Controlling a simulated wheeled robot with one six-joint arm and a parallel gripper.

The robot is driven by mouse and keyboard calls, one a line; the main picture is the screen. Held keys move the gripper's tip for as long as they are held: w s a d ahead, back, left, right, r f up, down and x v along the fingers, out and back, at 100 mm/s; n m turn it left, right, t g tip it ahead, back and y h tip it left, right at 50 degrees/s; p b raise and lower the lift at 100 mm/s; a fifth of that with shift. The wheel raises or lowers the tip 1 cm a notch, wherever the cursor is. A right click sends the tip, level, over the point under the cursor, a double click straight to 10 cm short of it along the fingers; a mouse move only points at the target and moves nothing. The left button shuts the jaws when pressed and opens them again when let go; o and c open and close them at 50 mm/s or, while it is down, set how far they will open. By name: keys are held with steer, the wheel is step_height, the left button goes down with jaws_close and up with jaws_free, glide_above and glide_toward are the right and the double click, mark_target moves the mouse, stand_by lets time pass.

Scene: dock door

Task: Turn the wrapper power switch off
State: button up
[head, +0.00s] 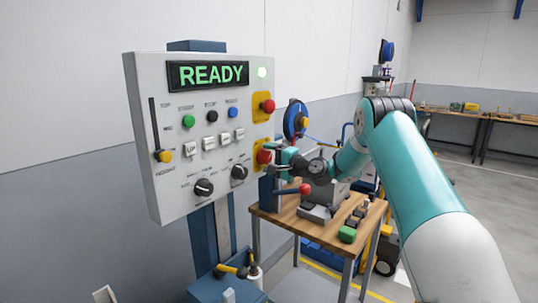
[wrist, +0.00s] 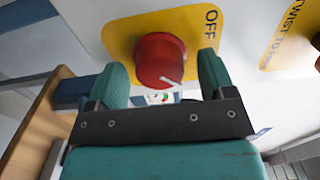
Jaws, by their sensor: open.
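The wrapper power switch is a round red knob (wrist: 158,60) on a yellow plate with the word OFF beside it. A white line on the knob points to the lower right in the wrist view, away from the OFF word. In the head view the red knob (head: 263,156) is at the lower right of the grey control panel (head: 160,110). My gripper (wrist: 163,78) is open, with one teal finger on each side of the knob; I cannot tell whether they touch it. In the head view my gripper (head: 277,158) is right at the panel's edge.
A second red button (head: 267,106) on a yellow plate sits above; its plate (wrist: 290,38) reads TWIST TO in the wrist view. The panel display (head: 208,75) reads READY. A wooden table (head: 285,222) with several small items stands below my arm.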

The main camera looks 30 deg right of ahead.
steer(key=shift+w+a, duration=0.1)
steer(key=shift+w, duration=0.1)
steer(key=c, duration=0.9)
